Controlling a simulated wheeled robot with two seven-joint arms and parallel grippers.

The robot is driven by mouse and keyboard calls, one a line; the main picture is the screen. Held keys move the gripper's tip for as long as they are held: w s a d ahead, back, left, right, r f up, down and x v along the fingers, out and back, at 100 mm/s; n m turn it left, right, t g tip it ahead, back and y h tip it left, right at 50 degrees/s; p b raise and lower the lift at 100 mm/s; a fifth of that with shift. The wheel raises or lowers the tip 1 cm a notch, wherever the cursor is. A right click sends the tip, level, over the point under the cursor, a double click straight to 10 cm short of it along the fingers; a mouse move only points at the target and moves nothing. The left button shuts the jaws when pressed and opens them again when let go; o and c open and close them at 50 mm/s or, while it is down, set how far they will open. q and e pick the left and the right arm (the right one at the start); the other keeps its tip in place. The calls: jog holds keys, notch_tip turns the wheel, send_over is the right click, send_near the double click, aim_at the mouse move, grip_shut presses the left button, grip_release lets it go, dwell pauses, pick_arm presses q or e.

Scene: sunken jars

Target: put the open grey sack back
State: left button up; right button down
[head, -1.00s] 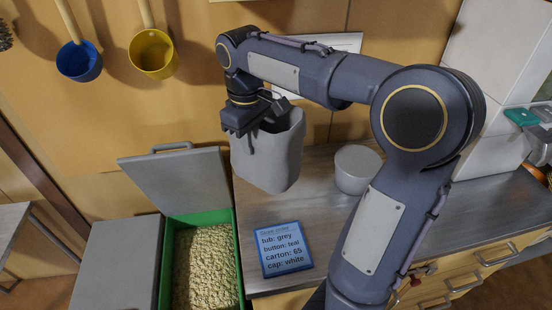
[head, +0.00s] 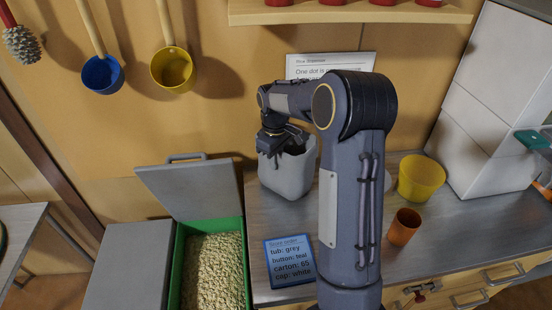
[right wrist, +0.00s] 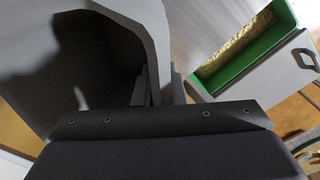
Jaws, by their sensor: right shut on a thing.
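The open grey sack (head: 290,176) is at the back left of the counter, upright with its mouth up. In the head view I cannot tell whether its base touches the counter. My right gripper (head: 272,150) is shut on the sack's rim at its left side. In the right wrist view the sack (right wrist: 150,25) fills the upper left, its dark inside showing, with the gripper fingers (right wrist: 158,88) at its wall. My left gripper is not in view.
A green bin (head: 240,222) of grain with its grey lid (head: 190,188) raised stands left of the counter. A blue order card (head: 290,262) lies on the counter's front left. A yellow bowl (head: 421,180) and an orange cup (head: 403,228) stand right of my arm.

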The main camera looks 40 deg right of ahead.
jog(key=shift+f, duration=0.2)
jog(key=shift+f, duration=0.15)
jog(key=c, duration=1.5)
grip_release()
